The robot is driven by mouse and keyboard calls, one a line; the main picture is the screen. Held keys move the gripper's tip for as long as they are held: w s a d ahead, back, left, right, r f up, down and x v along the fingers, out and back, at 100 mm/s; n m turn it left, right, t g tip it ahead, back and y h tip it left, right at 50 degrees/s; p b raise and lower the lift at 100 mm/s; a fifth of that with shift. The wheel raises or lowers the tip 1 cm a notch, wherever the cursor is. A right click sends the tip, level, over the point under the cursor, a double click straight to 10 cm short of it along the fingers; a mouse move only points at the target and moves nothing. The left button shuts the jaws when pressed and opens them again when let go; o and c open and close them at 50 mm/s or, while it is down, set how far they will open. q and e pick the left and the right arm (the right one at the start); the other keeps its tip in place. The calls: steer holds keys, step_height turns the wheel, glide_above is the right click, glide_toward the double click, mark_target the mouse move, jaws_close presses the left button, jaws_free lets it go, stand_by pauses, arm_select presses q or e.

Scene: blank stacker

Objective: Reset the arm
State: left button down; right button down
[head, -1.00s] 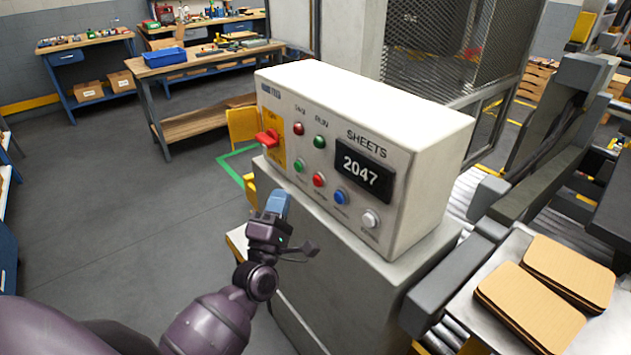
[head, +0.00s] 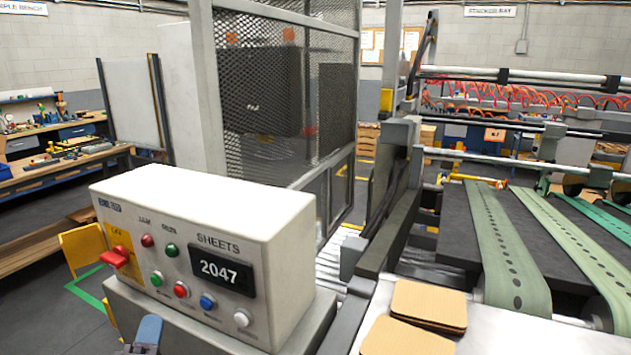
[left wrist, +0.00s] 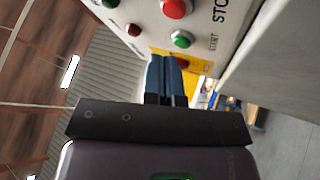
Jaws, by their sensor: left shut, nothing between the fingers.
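My left gripper (head: 148,331) shows at the bottom edge of the head view, in front of the lower front of the control box (head: 285,270). In the left wrist view its blue fingers (left wrist: 166,62) are together and empty. They point toward the yellow plate with the red switch, which they partly cover there. In the head view the red switch (head: 115,256) is clear of the gripper, on the box's left end. The box also carries lamps, several buttons and a display (head: 222,270) reading 2047. My right gripper is not in view.
Cardboard sheets (head: 428,304) lie on a light surface at the lower right. Green belts (head: 500,245) run behind them. A mesh guard (head: 300,110) stands behind the box. A workbench (head: 62,170) is at the left.

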arm_select(q)
steer(key=s+d+f+m+g+h, duration=0.2)
steer(key=f+m+g, duration=0.1)
steer(key=f+m, duration=0.3)
steer(key=s+d+f+m+g+h, duration=0.1)
steer(key=s+d+f+m+g, duration=0.15)
steer(key=f+m, duration=0.4)
steer(key=s+f+m+g+y, duration=0.1)
steer(key=s+f+m+g, duration=0.3)
steer(key=s+f, duration=0.6)
steer(key=s+g, duration=0.2)
steer(key=s, duration=0.2)
steer(key=shift+s+a+f, duration=0.15)
steer(key=shift+s+a, duration=0.05)
steer(key=shift+a, duration=0.05)
steer(key=shift+m, duration=0.25)
